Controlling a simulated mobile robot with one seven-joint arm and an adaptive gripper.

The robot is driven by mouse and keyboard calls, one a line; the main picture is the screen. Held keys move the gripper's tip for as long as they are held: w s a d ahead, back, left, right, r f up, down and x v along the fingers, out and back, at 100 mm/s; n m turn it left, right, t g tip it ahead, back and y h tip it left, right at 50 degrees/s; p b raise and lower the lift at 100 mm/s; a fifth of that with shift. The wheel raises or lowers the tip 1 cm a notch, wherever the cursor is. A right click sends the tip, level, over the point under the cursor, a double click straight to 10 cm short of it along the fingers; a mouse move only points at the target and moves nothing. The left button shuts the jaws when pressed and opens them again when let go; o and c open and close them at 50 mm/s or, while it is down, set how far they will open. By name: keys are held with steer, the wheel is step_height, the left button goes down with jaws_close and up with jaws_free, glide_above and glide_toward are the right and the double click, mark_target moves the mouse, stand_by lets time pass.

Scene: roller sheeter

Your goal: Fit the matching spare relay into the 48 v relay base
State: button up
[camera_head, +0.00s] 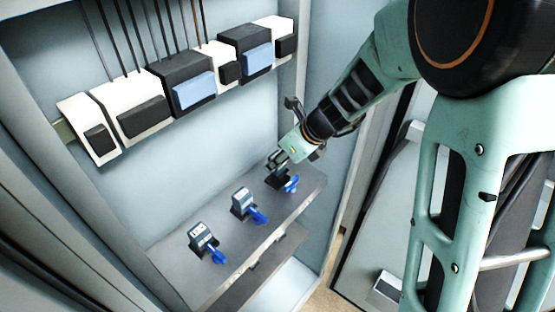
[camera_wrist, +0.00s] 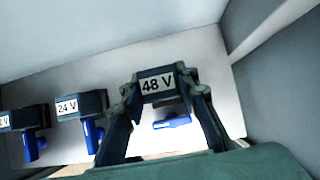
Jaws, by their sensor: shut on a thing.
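My gripper (camera_head: 278,160) is over the right end of a grey shelf (camera_head: 238,252) in the cabinet. In the wrist view my gripper (camera_wrist: 160,92) is shut on a dark relay marked 48 V (camera_wrist: 157,85), with a finger on each side. The relay is at the shelf; I cannot tell whether it touches it. A blue tab (camera_wrist: 172,122) shows below it. A 24 V relay (camera_wrist: 80,104) stands to its left, and another relay (camera_wrist: 8,120) has its label partly cut off. No label on the relay bases is readable, so I cannot tell which is the 48 V one.
A row of white and dark units (camera_head: 130,112) runs along a rail on the cabinet's back wall, with cables above. Light blue blocks (camera_head: 194,91) sit on two dark units. The cabinet's right side wall (camera_head: 345,150) is close to my gripper. Open space lies between shelf and rail.

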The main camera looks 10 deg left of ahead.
steer(key=shift+f+b, duration=0.95)
steer(key=shift+f, duration=0.3)
steer(key=o, duration=1.3)
steer(key=shift+r, duration=0.1)
steer(key=v, duration=1.2)
